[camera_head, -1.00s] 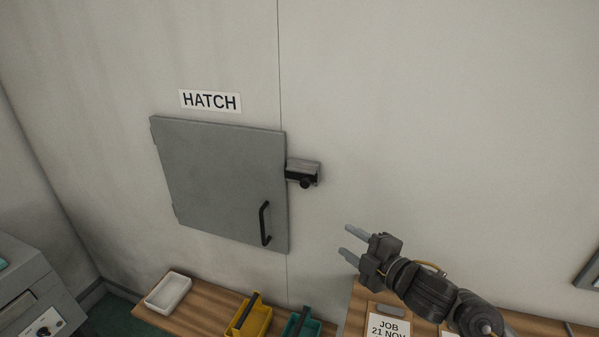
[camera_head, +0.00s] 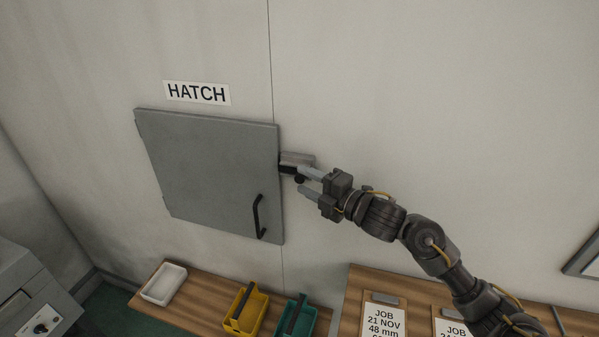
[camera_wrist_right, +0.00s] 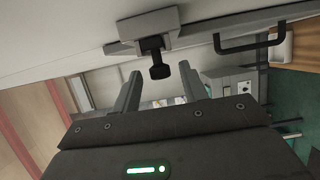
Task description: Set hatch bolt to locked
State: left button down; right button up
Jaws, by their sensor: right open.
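The grey hatch (camera_head: 212,175) on the wall is closed, with a black handle (camera_head: 257,218) at its lower right. The hatch bolt (camera_head: 297,160) is a small grey housing at the hatch's right edge, with a dark knob (camera_head: 299,178) below it. My right gripper (camera_head: 306,181) is open and empty, its fingers reaching left to the knob. In the right wrist view the knob (camera_wrist_right: 159,71) shows between and just beyond the two fingertips (camera_wrist_right: 160,77); I cannot tell whether they touch it. My left gripper is not in view.
Below the hatch, a wooden bench (camera_head: 203,297) holds a white tray (camera_head: 164,284), a yellow caddy (camera_head: 244,312) and a teal caddy (camera_head: 296,318). Job cards (camera_head: 384,318) lie on the bench at right. The wall right of the bolt is bare.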

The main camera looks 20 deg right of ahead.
aim_at(293, 173)
jog(key=shift+p+x, duration=0.3)
jog(key=shift+x, duration=1.05)
jog(key=shift+c, duration=0.4)
grip_shut()
